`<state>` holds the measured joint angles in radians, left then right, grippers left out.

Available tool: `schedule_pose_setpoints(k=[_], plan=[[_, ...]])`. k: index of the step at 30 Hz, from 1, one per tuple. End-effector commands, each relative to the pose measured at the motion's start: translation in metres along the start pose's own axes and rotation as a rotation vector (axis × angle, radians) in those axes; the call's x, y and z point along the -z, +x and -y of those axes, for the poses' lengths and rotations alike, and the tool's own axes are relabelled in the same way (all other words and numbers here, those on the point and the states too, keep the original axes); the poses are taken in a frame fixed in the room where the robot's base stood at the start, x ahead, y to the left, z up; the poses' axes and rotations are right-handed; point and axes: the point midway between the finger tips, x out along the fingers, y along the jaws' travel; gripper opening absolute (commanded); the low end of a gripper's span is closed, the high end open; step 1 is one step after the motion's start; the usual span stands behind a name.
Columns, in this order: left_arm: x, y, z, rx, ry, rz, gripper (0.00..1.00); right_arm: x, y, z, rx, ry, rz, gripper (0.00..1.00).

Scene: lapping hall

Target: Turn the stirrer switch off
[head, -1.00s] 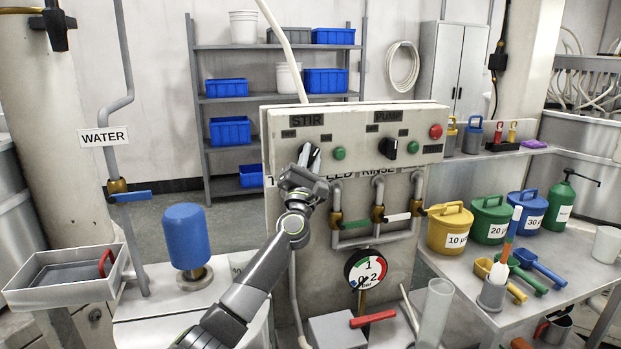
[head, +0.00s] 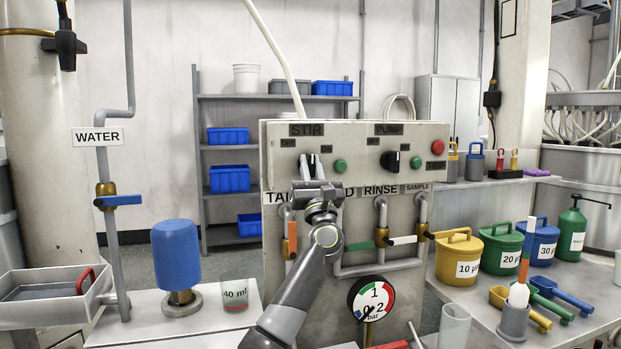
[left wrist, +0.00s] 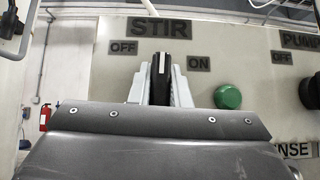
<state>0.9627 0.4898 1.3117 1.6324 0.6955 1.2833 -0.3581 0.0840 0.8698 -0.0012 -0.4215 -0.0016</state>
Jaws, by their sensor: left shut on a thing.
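The black STIR switch knob (left wrist: 161,72) shows in the left wrist view between the pale fingers of my left gripper (left wrist: 160,88), which is shut on it. Its visible end points about straight up, between the OFF label (left wrist: 123,48) and the ON label (left wrist: 198,63). In the head view my left gripper (head: 310,166) is at the STIR switch on the grey control panel (head: 360,150), and hides most of the knob. My right gripper is not in view.
A green button (head: 340,166) is close to the right of my fingers. The black PUMP knob (head: 390,160) and a red button (head: 438,147) are farther right. Pipes with valve handles, such as an orange one (head: 292,240), and a gauge (head: 373,298) lie below.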

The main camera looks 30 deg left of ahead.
Motion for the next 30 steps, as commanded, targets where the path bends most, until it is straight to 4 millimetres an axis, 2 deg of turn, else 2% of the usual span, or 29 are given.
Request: schedule_pose_setpoints(k=[7, 25, 26, 30], plan=[[0.004, -0.003, 0.001, -0.028, -0.029, -0.006, 0.0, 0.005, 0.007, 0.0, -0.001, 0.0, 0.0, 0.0], [0.003, -0.002, 0.001, -0.04, -0.041, -0.006, 0.0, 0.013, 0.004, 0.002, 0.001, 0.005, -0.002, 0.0], [0.003, -0.002, 0.001, -0.04, -0.041, -0.006, 0.19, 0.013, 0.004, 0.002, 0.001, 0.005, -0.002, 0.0], [0.002, -0.001, 0.0, -0.04, -0.04, -0.004, 0.37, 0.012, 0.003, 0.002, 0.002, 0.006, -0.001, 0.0]])
